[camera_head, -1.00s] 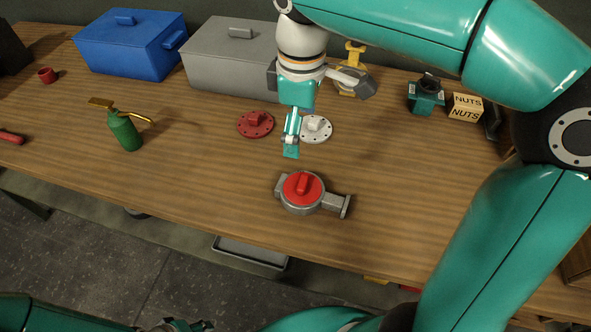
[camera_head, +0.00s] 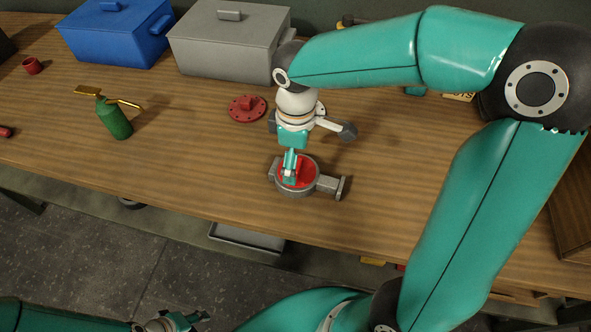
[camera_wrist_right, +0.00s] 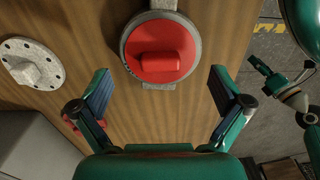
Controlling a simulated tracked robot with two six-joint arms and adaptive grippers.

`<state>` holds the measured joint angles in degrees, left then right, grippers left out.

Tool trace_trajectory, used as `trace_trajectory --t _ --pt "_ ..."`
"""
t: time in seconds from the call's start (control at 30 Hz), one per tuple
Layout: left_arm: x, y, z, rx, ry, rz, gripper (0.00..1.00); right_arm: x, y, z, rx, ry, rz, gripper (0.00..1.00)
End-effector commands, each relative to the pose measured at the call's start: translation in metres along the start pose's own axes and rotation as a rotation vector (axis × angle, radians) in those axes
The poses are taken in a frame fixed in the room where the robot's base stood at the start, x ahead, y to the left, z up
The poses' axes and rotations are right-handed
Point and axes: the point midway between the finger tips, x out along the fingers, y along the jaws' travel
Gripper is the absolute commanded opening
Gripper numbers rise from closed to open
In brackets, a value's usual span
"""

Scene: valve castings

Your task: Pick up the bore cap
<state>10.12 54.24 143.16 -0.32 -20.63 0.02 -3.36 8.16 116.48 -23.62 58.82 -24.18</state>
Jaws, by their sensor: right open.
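The red round cap with a raised grip bar (camera_head: 305,174) sits in the round bore of the grey valve body (camera_head: 327,184) on the bench. I take this as the bore cap; it also shows in the right wrist view (camera_wrist_right: 160,62). My right gripper (camera_head: 290,176) is over the cap and partly hides it. In the right wrist view its fingers (camera_wrist_right: 161,80) are spread wide and empty, with the cap beyond them. My left gripper (camera_head: 186,320) is at the bottom edge, away from the bench, with its fingers apart and nothing between them.
A red flange disc (camera_head: 247,109) lies behind the valve; a white one (camera_wrist_right: 32,64) lies near it, mostly hidden by my wrist in the head view. A green oil can (camera_head: 115,118), blue box (camera_head: 115,35) and grey box (camera_head: 222,50) stand left. The bench right of the valve is clear.

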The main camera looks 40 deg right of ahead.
Motion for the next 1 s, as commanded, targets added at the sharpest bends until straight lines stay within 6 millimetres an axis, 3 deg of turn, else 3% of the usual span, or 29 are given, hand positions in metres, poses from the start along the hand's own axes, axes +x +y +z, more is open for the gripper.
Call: trace_trajectory --t 0.2,0.47,0.77,1.0 --pt "0.0 0.0 0.0 0.0 0.0 0.0 0.4 0.027 -0.001 0.003 0.002 -0.002 -0.002 1.0" --pt "0.0 0.0 0.0 0.0 0.0 0.0 0.4 0.029 -0.001 0.003 0.002 0.0 -0.001 1.0" --pt "0.0 0.0 0.0 0.0 0.0 0.0 0.4 0.029 -0.001 0.003 0.002 -0.001 -0.001 0.52" --pt "0.0 0.0 0.0 0.0 0.0 0.0 0.4 0.031 -0.002 0.004 0.001 -0.005 -0.004 0.46"
